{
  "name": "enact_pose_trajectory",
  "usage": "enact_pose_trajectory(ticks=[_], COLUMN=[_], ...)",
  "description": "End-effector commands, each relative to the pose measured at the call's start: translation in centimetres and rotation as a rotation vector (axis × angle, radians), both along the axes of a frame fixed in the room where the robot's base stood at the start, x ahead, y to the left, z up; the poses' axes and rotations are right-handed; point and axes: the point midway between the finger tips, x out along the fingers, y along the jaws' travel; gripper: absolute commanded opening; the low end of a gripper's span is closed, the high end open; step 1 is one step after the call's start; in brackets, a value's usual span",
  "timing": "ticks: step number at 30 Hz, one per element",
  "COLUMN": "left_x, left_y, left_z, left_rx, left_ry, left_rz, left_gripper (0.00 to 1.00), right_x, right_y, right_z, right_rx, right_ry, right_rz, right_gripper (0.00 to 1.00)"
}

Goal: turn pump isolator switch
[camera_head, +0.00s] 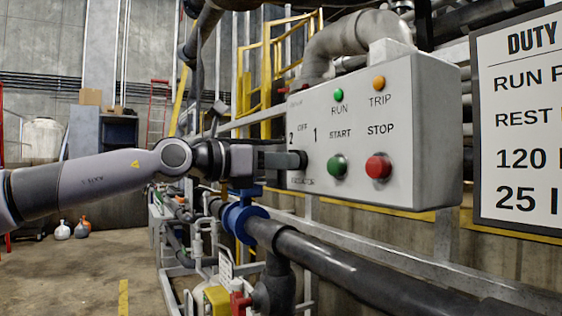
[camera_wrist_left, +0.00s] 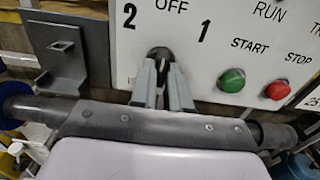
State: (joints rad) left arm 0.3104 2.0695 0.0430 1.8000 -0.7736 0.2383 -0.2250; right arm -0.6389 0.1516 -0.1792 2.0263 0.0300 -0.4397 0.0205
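The grey-white control box (camera_head: 356,143) carries the dark pump isolator switch (camera_head: 299,160) at the lower left of its face, below the marks 2, OFF and 1. My left gripper (camera_head: 285,160) reaches it from the left. In the left wrist view, the two grey fingers (camera_wrist_left: 164,75) stand close together on either side of the dark switch knob (camera_wrist_left: 161,52), shut on it. The fingers hide much of the knob, so I cannot tell its pointing direction. My right gripper is in neither view.
The green START button (camera_head: 337,166) and red STOP button (camera_head: 378,167) sit right of the switch. A grey bracket (camera_wrist_left: 62,62) is left of the box face. Pipes with a blue flange (camera_head: 240,220) run below. A duty sign (camera_head: 520,130) hangs at right.

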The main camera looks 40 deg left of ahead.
Motion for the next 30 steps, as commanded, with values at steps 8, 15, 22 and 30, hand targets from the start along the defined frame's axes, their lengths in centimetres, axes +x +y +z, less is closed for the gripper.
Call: enact_pose_trajectory(ticks=[8, 15, 22, 30], left_x=[0.0, -0.5, -2.4, -5.0], left_y=[0.0, 0.1, 0.6, 1.4], left_z=[0.0, 0.0, -0.1, -0.1], left_rx=[0.001, 0.001, 0.001, 0.0], left_ry=[0.0, -0.004, -0.004, -0.004], left_rz=[0.0, 0.0, -0.001, 0.0], left_gripper=[0.39, 0.39, 0.39, 0.39], right_x=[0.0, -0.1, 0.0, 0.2], right_y=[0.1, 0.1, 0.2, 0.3], right_z=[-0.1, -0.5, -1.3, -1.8], right_rx=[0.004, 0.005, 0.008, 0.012], right_ry=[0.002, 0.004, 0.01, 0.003], right_rz=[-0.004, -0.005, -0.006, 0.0], right_gripper=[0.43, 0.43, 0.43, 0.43])
